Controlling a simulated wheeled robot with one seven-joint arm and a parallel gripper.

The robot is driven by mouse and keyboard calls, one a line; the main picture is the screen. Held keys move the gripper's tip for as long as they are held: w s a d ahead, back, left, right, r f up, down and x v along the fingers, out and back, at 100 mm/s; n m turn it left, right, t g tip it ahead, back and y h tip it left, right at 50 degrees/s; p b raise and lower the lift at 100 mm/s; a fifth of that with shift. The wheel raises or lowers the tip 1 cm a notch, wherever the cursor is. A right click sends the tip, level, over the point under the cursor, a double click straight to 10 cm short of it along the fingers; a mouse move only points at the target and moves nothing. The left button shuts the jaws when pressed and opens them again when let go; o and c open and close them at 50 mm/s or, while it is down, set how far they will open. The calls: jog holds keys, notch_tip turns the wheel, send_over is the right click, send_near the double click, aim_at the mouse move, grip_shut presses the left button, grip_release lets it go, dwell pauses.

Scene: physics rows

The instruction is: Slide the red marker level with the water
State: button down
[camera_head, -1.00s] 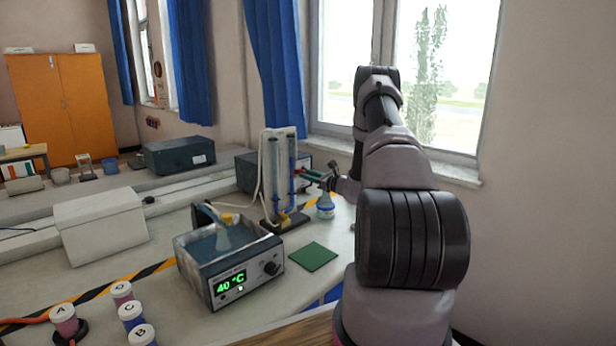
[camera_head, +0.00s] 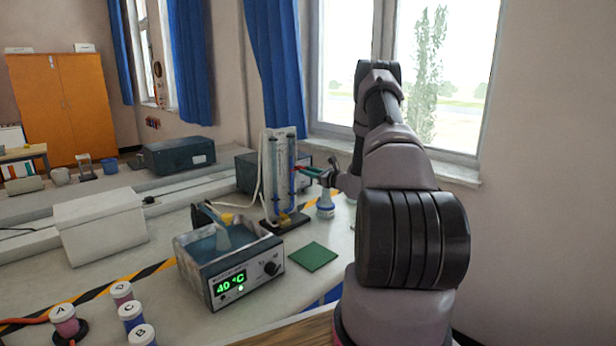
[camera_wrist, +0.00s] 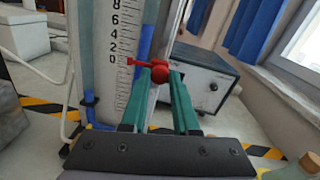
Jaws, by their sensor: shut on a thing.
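In the head view, my gripper (camera_head: 300,169) reaches from the right to the upright tube stand (camera_head: 279,165), where the marker is too small to read.
A water bath (camera_head: 226,262) reading 40 °C stands left of the stand. A small bottle (camera_head: 325,205) stands close below my gripper. A green mat (camera_head: 313,257) lies in front. A grey box (camera_wrist: 200,77) is behind the stand in the wrist view.

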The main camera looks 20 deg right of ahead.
notch_tip(320, 180, up, 5)
jog(key=shift+f, duration=0.1)
jog(key=c, duration=0.7)
grip_release()
jog(key=shift+o, duration=0.2)
jog(key=shift+s, duration=0.1)
jog(key=v, duration=1)
jog(key=shift+s+d, duration=0.15)
jog(key=shift+s, duration=0.15)
